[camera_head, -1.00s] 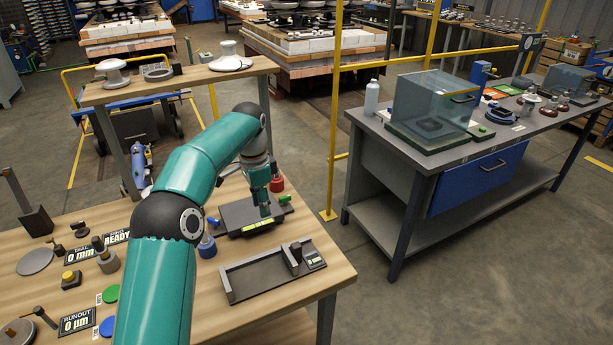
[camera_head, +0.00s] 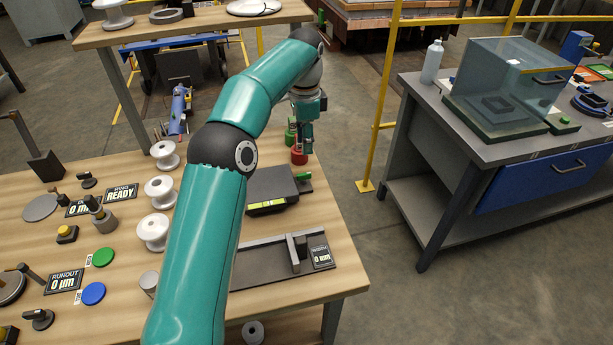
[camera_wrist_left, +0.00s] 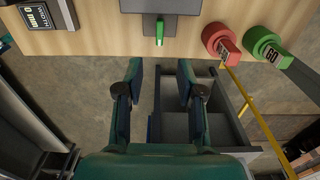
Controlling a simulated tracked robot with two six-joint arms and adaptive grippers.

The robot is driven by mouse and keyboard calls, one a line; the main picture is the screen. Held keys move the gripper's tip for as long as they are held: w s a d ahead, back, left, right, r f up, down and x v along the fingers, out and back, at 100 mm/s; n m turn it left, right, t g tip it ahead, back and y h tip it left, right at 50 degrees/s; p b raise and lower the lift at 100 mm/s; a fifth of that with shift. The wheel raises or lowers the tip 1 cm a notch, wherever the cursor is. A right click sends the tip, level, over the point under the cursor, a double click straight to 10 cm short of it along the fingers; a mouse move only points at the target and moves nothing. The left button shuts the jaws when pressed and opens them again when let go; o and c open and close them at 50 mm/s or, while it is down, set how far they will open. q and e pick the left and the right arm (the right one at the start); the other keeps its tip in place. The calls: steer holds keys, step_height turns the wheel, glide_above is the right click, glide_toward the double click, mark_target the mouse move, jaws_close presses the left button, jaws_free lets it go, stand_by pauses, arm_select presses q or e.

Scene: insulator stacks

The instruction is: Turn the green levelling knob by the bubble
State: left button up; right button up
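The levelling plate (camera_head: 270,186) is a dark grey block on the wooden table, with a bright yellow-green strip (camera_head: 267,206) on its front side. The bubble itself is too small to make out. A small green knob (camera_head: 304,178) sticks out of the plate's right side; it also shows in the left wrist view (camera_wrist_left: 160,32). My left gripper (camera_wrist_left: 161,82) is open and empty, its fingers spread on either side of the knob's line but apart from it. In the head view the gripper (camera_head: 306,140) hangs beside the red gauge. My right gripper is out of view.
A red ring gauge (camera_wrist_left: 220,42) and a green GO gauge (camera_wrist_left: 268,48) stand close to the knob. A grey width fixture (camera_head: 265,262) lies nearer on the table. White spools (camera_head: 160,190) stand to the left. Floor shows beyond the table edge.

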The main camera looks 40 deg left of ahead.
mark_target(304, 174)
arm_select(q)
steer(key=f, duration=0.5)
steer(key=f+b, duration=0.1)
steer(key=f, duration=0.4)
steer(key=shift+s+f, duration=0.2)
steer(key=shift+f, duration=0.05)
